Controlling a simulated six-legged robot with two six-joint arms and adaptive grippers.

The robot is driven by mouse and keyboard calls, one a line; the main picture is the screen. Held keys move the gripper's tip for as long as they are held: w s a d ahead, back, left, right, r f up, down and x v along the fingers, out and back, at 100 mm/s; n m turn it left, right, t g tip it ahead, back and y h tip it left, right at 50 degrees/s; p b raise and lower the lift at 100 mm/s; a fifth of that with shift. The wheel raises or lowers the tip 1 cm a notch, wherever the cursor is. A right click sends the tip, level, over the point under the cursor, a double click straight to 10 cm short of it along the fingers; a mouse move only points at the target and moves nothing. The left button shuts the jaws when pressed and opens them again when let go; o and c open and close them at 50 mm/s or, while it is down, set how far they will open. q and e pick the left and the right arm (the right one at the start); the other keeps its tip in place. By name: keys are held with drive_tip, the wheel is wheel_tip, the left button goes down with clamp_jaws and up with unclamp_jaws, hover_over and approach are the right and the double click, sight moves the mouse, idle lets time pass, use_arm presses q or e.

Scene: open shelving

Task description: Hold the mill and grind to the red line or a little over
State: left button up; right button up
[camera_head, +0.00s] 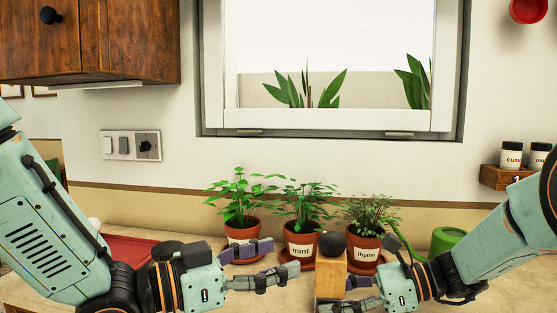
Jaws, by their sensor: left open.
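The mill (331,278) is a light wooden block with a round black knob (332,245) on top. It stands upright at the lower middle, in front of the potted herbs. My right gripper (340,293) comes in from the right with one finger passing behind the mill and the other across its front, low down; it appears shut on it. My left gripper (285,257) is open and empty to the left of the mill, its fingers pointing right towards it, with a gap between. The mill's lower end is cut off by the frame's bottom edge. I see no red line.
Potted herbs stand behind the grippers: an unreadable left pot (241,232), mint (301,246) and thyme (364,247). A green watering can (447,239) is at right. A red tray (128,250) lies at left. A spice rack (500,178) hangs at far right.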

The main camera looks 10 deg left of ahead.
sight(320, 242)
use_arm(q)
drive_tip(key=w+r+m+g+h, duration=0.2)
drive_tip(key=r+g, duration=0.4)
drive_tip(key=r, duration=0.3)
drive_tip(key=w+r+m+g+h, duration=0.3)
drive_tip(key=r+m+g, duration=0.3)
drive_tip(key=r, duration=0.4)
drive_tip(key=shift+d+r+g+h, duration=0.2)
drive_tip(key=shift+g+h, duration=0.2)
drive_tip(key=shift+h, duration=0.4)
drive_tip(key=shift+a, duration=0.1)
wheel_tip(320, 242, down, 20)
drive_tip(key=s+a+r+n+t+y, duration=0.1)
drive_tip(key=a+n+t+y, duration=0.1)
drive_tip(key=n+t+y, duration=0.35)
drive_tip(key=shift+m+t+h, duration=0.75)
drive_tip(key=shift+m+h, duration=0.1)
drive_tip(key=shift+h, duration=0.1)
drive_tip(key=x, duration=1.1)
drive_tip(key=shift+d+f, duration=0.2)
drive_tip(key=shift+d, duration=0.05)
